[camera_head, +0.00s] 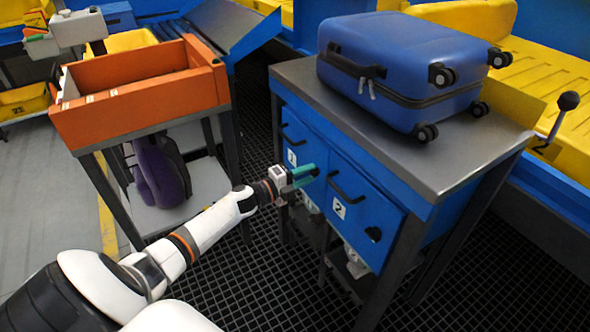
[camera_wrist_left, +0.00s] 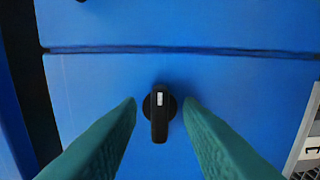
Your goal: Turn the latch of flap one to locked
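The cabinet's flap one (camera_head: 298,132) is a blue front with a black handle and a "1" label; it looks closed. My left gripper (camera_head: 304,175), with green fingers, is at the lower right of this flap and hides its latch in the head view. In the left wrist view the latch (camera_wrist_left: 160,117) is a black knob with a white mark, its bar along the picture's vertical. The left gripper's open fingers (camera_wrist_left: 160,103) are on either side of it, with blue showing between; I cannot tell whether they touch it. My right gripper is not in view.
Flap two (camera_head: 355,195), with its own black latch (camera_head: 373,233), is beside flap one. A blue suitcase (camera_head: 400,60) lies on the metal cabinet top (camera_head: 470,150). An orange tray (camera_head: 145,105) stands on a rack at left. A black-knobbed lever (camera_head: 562,115) is at right.

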